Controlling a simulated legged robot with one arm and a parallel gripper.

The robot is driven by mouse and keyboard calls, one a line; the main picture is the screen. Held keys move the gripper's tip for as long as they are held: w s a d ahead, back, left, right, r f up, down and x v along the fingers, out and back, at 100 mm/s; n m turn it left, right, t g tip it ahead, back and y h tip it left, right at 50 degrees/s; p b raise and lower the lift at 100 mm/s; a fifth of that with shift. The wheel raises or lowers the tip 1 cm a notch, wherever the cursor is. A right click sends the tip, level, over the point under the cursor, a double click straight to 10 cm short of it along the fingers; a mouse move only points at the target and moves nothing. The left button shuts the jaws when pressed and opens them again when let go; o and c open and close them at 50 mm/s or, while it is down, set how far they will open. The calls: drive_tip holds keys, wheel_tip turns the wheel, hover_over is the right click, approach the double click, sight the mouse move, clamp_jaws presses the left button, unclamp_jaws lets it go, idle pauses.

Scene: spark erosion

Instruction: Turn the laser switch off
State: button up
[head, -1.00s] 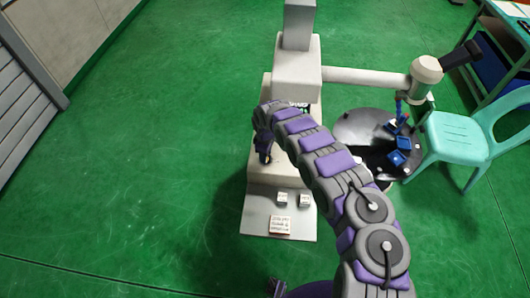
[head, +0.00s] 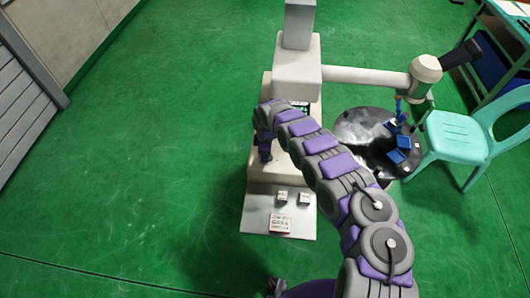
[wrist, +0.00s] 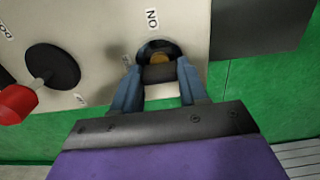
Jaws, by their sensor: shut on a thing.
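The laser switch (wrist: 160,57) is a dark round switch with a yellowish part on a pale panel in the wrist view. An "ON" label (wrist: 151,19) is above it in the picture. A second small label (wrist: 126,61) beside it is too faint to read. My gripper (wrist: 159,73) has its two blue fingers on either side of the switch's dark knob and is shut on it. The fingers hide part of the switch. In the head view my gripper (head: 265,152) is at the left side of the white machine (head: 297,67); the switch is hidden there.
A red-handled lever (wrist: 18,103) on a black round base is left of the switch. In the head view, a black round table (head: 350,125) with blue parts and a turquoise chair (head: 455,136) are at right. Green floor (head: 150,150) is open at left.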

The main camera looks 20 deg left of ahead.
drive_tip(key=shift+w+d+r, duration=0.1)
drive_tip(key=shift+w+r, duration=0.05)
drive_tip(key=shift+w, duration=0.05)
drive_tip(key=o, duration=1.1)
drive_tip(key=shift+c, duration=0.2)
drive_tip(key=shift+s, duration=0.1)
wheel_tip(320, 180, up, 17)
drive_tip(key=p, duration=0.1)
